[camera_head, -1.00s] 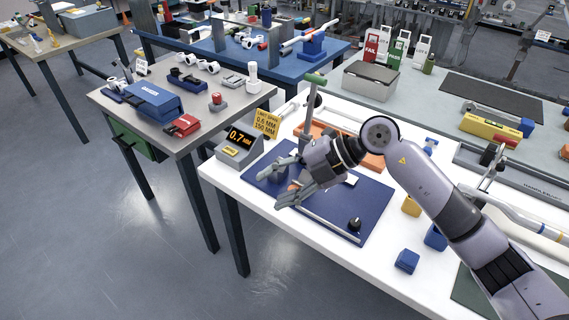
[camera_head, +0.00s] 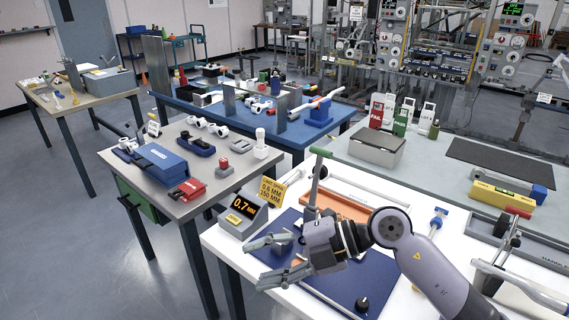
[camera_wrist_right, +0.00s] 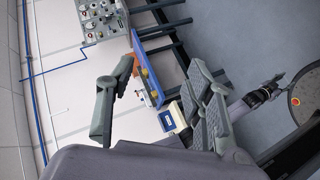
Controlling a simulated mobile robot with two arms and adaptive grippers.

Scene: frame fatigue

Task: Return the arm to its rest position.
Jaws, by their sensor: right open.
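My right arm (camera_head: 425,265) comes in from the lower right in the head view, bent at a grey joint. Its right gripper (camera_head: 264,264) points left over the dark blue mat (camera_head: 350,285) on the white table, with its fingers spread and nothing between them. The right wrist view shows the two fingers of this gripper (camera_wrist_right: 163,75) wide apart with an empty gap. My left arm does not show in the head view. A dark, gripper-like part (camera_wrist_right: 258,95) at the right of the wrist view may be my left gripper; its jaws are too small to read.
A gauge reading 0.7 MM (camera_head: 243,210) stands close behind the right gripper. A green-topped upright post (camera_head: 317,175) and an orange tray (camera_head: 345,205) are near the wrist. A grey side table (camera_head: 225,187) holds blue and red items. Floor is free at the lower left.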

